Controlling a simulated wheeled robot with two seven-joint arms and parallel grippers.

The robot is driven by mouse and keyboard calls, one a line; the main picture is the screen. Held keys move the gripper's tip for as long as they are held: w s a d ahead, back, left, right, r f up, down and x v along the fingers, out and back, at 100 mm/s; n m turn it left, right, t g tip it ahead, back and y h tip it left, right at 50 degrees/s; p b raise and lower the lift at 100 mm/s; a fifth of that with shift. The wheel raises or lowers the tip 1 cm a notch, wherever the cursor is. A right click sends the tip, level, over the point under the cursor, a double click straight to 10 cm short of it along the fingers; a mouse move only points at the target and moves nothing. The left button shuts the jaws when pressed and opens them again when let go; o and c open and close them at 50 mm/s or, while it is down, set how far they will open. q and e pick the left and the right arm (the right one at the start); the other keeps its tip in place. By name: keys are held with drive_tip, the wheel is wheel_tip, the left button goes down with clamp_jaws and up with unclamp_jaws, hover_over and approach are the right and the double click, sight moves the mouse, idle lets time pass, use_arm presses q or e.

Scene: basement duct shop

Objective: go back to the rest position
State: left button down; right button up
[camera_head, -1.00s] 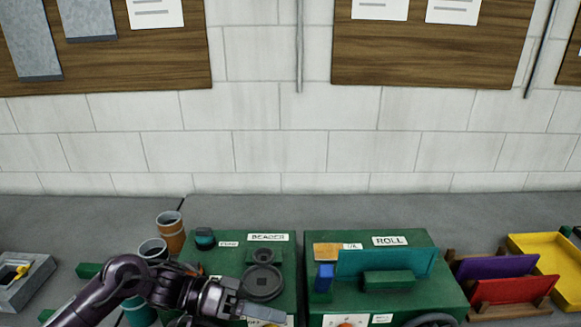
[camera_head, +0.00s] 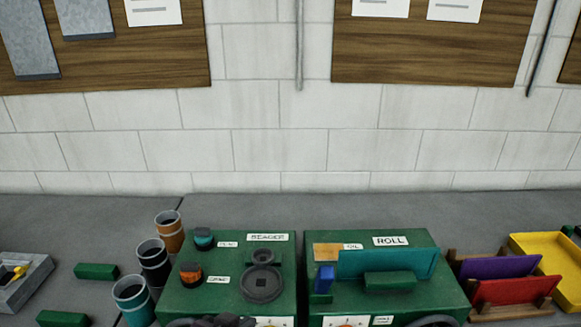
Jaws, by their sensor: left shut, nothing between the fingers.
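My left gripper (camera_head: 232,321) shows only as a dark sliver at the bottom edge, in front of the green machine labelled BEADER (camera_head: 216,296). It is shut and holds nothing; most of it and its arm are cut off by the frame. My right gripper is not in view.
A green machine labelled ROLL (camera_head: 430,293) stands right of the beader. Orange (camera_head: 169,238), black (camera_head: 154,268) and teal (camera_head: 134,305) cups stand left. Green blocks (camera_head: 96,271) and a grey tray (camera_head: 35,280) lie further left. A yellow tray (camera_head: 548,247) is at right.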

use_arm(q)
drive_tip(key=s+a+f+n+g+y, duration=0.2)
drive_tip(key=s+a+f+g+y, duration=0.35)
drive_tip(key=s+a, duration=0.7)
drive_tip(key=s+d+f+g+h+b, duration=0.1)
drive_tip(key=s+f+b, duration=0.15)
drive_tip(key=f, duration=1.65)
drive_tip(key=s+d+f+g+b, duration=0.1)
drive_tip(key=s+f+b, duration=0.15)
drive_tip(key=f, duration=1.55)
drive_tip(key=s+a+f+b, duration=0.1)
drive_tip(key=s+a+f, duration=0.1)
drive_tip(key=s+f, duration=0.7)
drive_tip(key=s+a+f+g+b, duration=0.1)
drive_tip(key=s+f+b, duration=0.1)
drive_tip(key=s+f, duration=0.7)
drive_tip(key=shift+a+f, duration=0.35)
drive_tip(key=shift+f, duration=0.6)
drive_tip(key=shift+g, duration=0.25)
drive_tip(key=shift+m, duration=0.3)
